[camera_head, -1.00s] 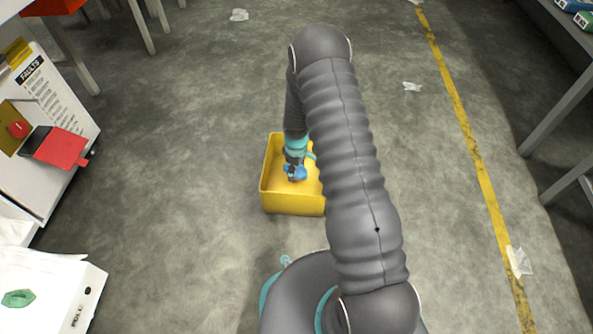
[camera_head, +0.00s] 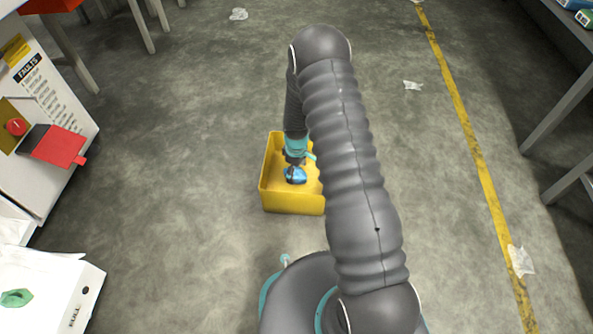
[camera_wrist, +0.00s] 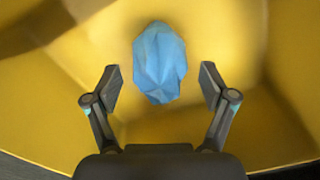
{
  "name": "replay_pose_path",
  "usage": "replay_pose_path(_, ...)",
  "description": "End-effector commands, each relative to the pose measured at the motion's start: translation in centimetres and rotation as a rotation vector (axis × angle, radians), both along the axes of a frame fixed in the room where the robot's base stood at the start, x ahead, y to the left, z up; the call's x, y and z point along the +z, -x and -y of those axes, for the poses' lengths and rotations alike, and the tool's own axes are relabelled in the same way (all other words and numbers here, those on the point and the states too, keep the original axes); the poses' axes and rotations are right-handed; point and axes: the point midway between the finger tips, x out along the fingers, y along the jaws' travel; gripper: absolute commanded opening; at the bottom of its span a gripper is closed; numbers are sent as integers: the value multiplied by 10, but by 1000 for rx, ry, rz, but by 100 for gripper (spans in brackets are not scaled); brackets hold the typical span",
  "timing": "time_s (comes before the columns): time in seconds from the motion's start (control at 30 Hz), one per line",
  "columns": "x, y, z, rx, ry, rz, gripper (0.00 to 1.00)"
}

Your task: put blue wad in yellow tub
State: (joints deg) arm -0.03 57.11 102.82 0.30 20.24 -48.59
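The yellow tub (camera_head: 291,202) stands on the floor, and its inside fills the wrist view (camera_wrist: 45,105). The blue wad (camera_head: 295,175) shows inside the tub's outline; in the wrist view the wad (camera_wrist: 160,64) lies over the yellow bottom, between and beyond my fingertips. My gripper (camera_head: 295,165) points down over the tub. In the wrist view my gripper (camera_wrist: 160,88) is open, with a gap between each finger and the wad. Part of the tub's right side is hidden behind my arm.
A white cabinet (camera_head: 50,120) with a red flap (camera_head: 55,146) stands at the left. A white box (camera_head: 50,285) with a green wad (camera_head: 16,298) is at the lower left. Crumpled white scraps (camera_head: 521,260) lie on the floor by a yellow line (camera_head: 470,150). Floor around the tub is clear.

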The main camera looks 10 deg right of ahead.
Motion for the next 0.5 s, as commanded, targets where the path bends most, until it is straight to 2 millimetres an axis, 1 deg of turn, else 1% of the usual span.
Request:
replay_pose_path(0.17,1,0,0,0,0,0,83)
replay_pose_path(0.27,6,0,0,0,0,0,83)
replay_pose_path(0.43,28,-1,0,0,0,3,83)
replay_pose_path(0.5,43,-1,0,0,0,4,83)
